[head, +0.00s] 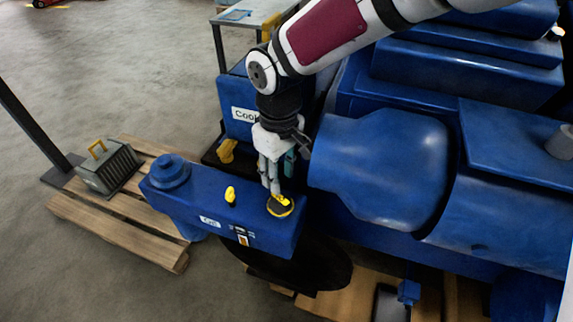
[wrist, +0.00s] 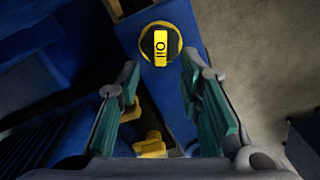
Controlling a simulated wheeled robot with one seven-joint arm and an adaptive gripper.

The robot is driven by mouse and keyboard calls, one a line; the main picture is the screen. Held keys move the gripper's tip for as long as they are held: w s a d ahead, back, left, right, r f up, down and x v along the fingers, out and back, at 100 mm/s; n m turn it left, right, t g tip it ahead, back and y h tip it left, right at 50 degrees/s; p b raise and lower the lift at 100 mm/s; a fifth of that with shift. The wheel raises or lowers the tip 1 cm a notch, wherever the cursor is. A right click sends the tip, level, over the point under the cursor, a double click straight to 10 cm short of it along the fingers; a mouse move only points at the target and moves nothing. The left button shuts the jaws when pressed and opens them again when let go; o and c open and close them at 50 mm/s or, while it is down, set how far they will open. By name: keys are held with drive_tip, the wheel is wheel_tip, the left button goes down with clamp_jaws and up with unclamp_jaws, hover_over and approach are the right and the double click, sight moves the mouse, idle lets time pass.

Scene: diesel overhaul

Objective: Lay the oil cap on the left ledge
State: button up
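The oil cap (head: 280,205) is a round black cap with a yellow rim and grip. It sits at the right end of the top of a long blue housing (head: 205,200). My gripper (head: 270,184) points down just above and beside the cap. In the wrist view my gripper (wrist: 160,78) is open, its teal-padded fingers apart with nothing between them. I cannot tell which surface is the left ledge.
A small yellow knob (head: 230,195) stands on the housing left of the cap. A yellow fitting (head: 226,151) is behind it. The large blue engine body (head: 385,165) is close on the right. A wooden pallet (head: 110,225) with a grey crate (head: 108,168) is at the left.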

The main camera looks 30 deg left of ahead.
sight(280, 198)
drive_tip(key=shift+f+b, duration=1.2)
drive_tip(key=shift+f, duration=2.35)
clamp_jaws()
